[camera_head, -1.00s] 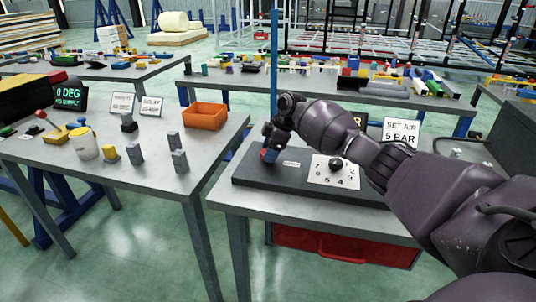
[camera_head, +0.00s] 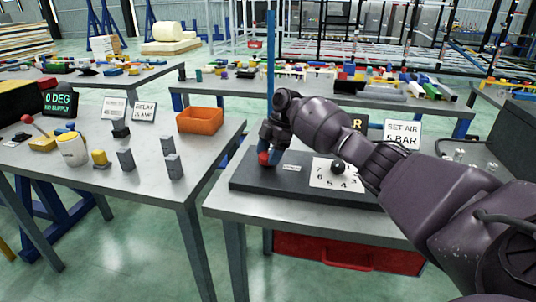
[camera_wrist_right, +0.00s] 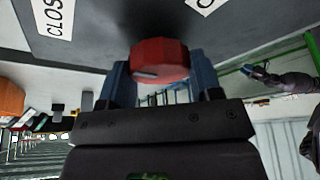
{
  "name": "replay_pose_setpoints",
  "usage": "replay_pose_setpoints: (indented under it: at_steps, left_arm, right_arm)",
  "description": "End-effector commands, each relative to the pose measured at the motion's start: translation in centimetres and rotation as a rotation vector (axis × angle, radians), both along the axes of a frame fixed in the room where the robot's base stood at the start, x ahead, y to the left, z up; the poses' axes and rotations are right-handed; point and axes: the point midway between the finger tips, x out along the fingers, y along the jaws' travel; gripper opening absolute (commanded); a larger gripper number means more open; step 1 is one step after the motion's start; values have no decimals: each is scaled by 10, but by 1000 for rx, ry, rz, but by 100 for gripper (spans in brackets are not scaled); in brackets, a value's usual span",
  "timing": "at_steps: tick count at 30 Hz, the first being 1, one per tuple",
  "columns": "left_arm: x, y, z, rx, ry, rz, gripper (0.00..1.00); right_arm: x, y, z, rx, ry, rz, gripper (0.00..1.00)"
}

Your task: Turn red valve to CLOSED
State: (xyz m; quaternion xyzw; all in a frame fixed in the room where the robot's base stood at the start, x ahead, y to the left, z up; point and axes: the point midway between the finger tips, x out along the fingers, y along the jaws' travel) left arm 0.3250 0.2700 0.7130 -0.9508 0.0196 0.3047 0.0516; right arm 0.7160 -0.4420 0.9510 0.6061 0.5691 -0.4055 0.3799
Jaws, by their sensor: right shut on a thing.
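The red valve (camera_head: 263,159) is a small round knob at the left end of the dark panel (camera_head: 236,180) on the near right table. My right gripper (camera_head: 268,153) is shut on it, coming down from above. In the right wrist view the red valve (camera_wrist_right: 160,60) sits between the two blue fingers, with a pale mark on its face. A white label beginning "CLOS" (camera_wrist_right: 54,16) shows on the panel there, apart from the valve. A purple arm end with blue tips, seemingly my left gripper (camera_wrist_right: 262,75), appears at right; its jaws are too small to judge.
A white numbered dial (camera_head: 335,174) with a black knob is on the same panel. A "SET AIR 5 BAR" sign (camera_head: 402,134) stands behind. The left table holds an orange bin (camera_head: 200,120), a white tub (camera_head: 72,150) and grey blocks. A gap separates the two tables.

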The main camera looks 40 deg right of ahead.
Motion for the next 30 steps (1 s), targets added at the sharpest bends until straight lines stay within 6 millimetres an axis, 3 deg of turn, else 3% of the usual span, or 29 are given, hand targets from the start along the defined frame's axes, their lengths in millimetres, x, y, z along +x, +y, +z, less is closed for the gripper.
replay_pose_setpoints:
  at_steps: [8,9,14,23,30]
  left_arm:
    - [-1,-1,0,-3,2,3,43]
    - [-1,-1,-1,-4,3,5,43]
    - [-2,-2,-3,-7,6,8,43]
    - [-3,-1,-4,-6,10,8,43]
    - [-2,0,-1,-3,4,5,43]
  right_arm:
    - [0,0,1,0,-2,1,35]
    - [0,0,1,0,-2,1,61]
    - [0,0,1,0,-2,1,83]
    - [0,-1,2,0,-2,0,83]
    - [0,-12,30,0,-5,-1,83]
